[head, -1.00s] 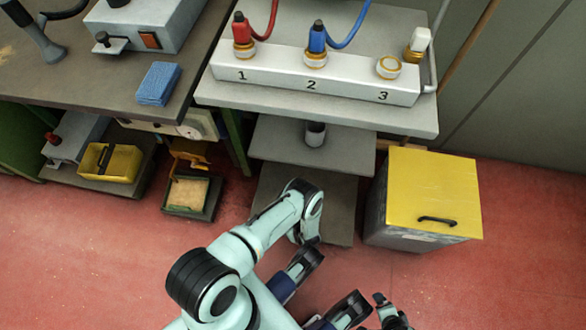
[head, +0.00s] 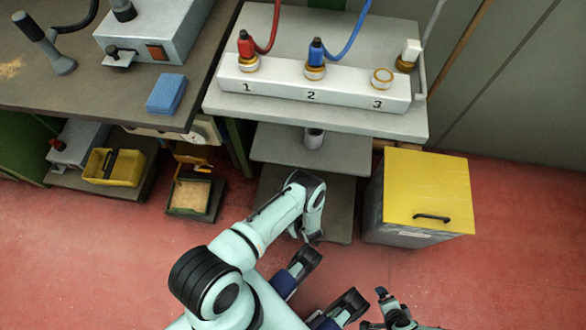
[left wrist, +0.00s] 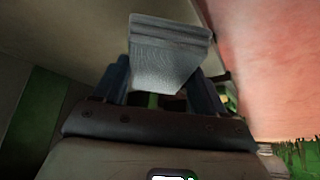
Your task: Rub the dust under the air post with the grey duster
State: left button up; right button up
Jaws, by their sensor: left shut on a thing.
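The grey duster (left wrist: 166,62) is a pale, ridged block between the fingers of my left gripper (left wrist: 160,90) in the left wrist view. The gripper is shut on it. In the head view my pale green arm bends over the lower shelf, and I cannot make out the duster there. Dark finger-like parts of mine show at the bottom, but I cannot tell how the right gripper stands. A grey post with a black top (head: 45,44) stands on the left bench near tan dust (head: 11,68). I cannot tell whether this is the air post.
A white block (head: 312,84) with ports 1, 2 and 3 sits on a grey shelf; red and blue plugs are in 1 and 2. A blue sponge-like block (head: 166,93) lies on the bench (head: 95,92). A yellow-lidded bin (head: 428,185) stands right on the red floor.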

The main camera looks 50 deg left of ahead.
pick_arm(q)
jog(key=shift+r+p, duration=1)
jog(key=shift+r, duration=0.55)
jog(key=shift+f, duration=0.1)
